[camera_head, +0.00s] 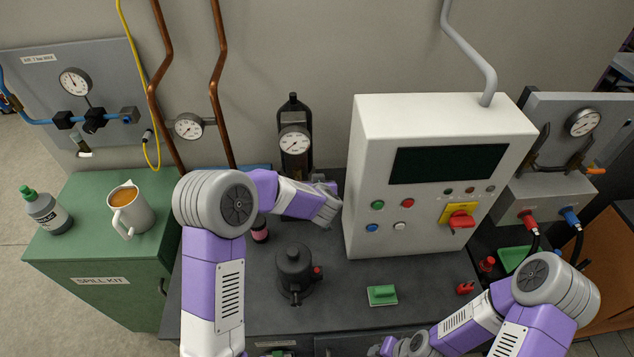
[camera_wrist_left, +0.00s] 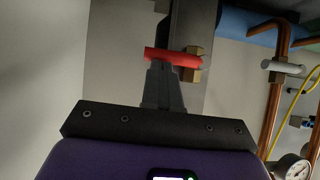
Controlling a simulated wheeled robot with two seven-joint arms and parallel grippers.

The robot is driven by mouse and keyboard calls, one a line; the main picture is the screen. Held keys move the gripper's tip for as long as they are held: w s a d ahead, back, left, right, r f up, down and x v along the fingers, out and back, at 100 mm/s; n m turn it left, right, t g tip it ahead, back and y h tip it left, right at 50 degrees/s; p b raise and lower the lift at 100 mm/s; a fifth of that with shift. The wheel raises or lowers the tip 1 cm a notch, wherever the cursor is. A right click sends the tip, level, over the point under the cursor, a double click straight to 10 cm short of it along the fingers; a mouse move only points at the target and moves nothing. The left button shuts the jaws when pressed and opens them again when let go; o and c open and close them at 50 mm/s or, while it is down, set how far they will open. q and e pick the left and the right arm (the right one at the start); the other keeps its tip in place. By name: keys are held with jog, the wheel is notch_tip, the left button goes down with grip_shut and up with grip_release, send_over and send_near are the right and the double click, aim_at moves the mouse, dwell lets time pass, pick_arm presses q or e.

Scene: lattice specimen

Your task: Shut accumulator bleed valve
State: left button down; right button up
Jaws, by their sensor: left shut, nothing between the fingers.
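The accumulator is likely the black bottle (camera_head: 293,110) with a round gauge at the back of the bench in the head view. My left arm reaches in front of it, and its gripper is at the control box's left edge, fingers hard to make out there. In the left wrist view my left gripper (camera_wrist_left: 161,68) is shut and empty. Its tips overlap the lower edge of a red valve handle (camera_wrist_left: 180,58), which lies crosswise beside a brass fitting (camera_wrist_left: 194,74). I cannot tell whether they touch. My right arm is at lower right; its gripper fingers do not show.
A white control box (camera_head: 375,165) stands right of my left gripper. A black capped pot (camera_head: 294,268) and a green block (camera_head: 382,295) are on the dark bench. Copper pipes (camera_head: 160,100) run down the wall. A mug (camera_head: 130,210) and bottle (camera_head: 48,212) stand on the green cabinet.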

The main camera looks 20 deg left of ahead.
pick_arm(q)
jog(key=w+r+p+v, duration=0.1)
jog(key=r+p+v, duration=0.1)
jog(key=v, duration=1)
jog(key=shift+r, duration=0.3)
jog(key=c, duration=1.8)
grip_release()
jog(key=shift+a, duration=0.1)
jog(key=shift+c, duration=0.2)
